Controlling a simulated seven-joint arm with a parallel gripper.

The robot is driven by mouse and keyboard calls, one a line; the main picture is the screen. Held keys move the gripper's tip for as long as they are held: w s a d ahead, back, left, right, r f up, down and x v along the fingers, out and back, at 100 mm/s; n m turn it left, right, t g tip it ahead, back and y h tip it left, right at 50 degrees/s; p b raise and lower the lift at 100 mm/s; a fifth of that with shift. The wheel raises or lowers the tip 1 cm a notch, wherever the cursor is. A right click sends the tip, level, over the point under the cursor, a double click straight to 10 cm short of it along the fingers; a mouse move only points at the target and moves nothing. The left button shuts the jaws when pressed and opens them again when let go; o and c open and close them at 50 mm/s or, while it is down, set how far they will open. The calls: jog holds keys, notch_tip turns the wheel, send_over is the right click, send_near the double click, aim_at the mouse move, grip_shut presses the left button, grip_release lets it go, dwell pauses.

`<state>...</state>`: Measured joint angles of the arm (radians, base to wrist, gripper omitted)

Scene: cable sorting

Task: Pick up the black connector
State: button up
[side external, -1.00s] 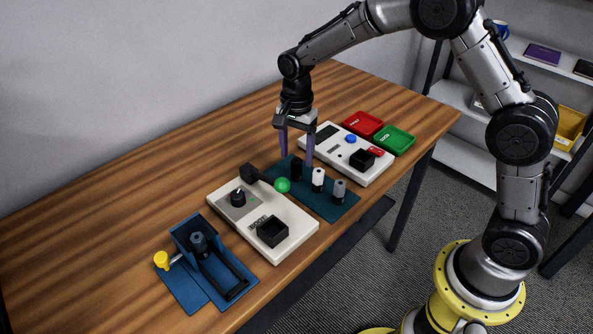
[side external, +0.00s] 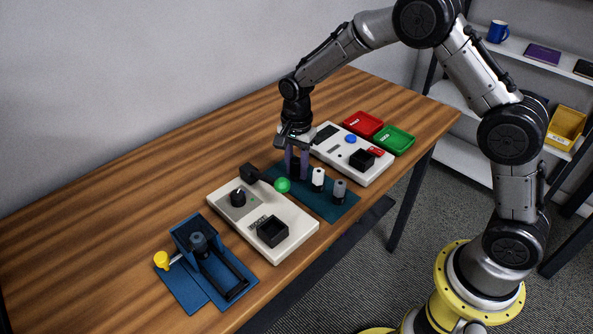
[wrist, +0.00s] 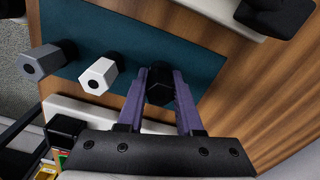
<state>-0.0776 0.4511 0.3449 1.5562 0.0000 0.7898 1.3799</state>
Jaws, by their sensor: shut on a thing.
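The black connector (wrist: 159,88) stands upright on the teal mat (side external: 327,204), between the fingers of my gripper (wrist: 160,85). In the side view my gripper (side external: 297,166) points down at the mat's far end, its purple fingers closed on the connector's sides. The connector is mostly hidden there by the fingers. The white connector (side external: 318,178) and the grey connector (side external: 339,190) stand in a row beside it on the mat. Both also show in the wrist view, the white one (wrist: 98,76) nearer my gripper than the grey one (wrist: 48,61).
A blue fixture (side external: 190,228) is farther left. Right of the mat are another white box (side external: 372,175), a red tray (side external: 363,123) and a green tray (side external: 394,139).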

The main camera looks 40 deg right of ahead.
aim_at(296, 160)
jog(key=shift+r, duration=0.1)
grip_shut()
jog(key=shift+r, duration=0.45)
notch_tip(296, 160, up, 2)
jog(key=shift+r, duration=0.25)
jog(key=s+r, duration=0.1)
jog(key=r, duration=0.1)
jog(key=s+r, duration=0.4)
jog(key=shift+s+d, duration=0.2)
jog(key=shift+d, duration=0.05)
jog(key=s+r, duration=0.8)
jog(key=shift+s+d+r, duration=0.2)
jog(key=shift+s+d, duration=0.1)
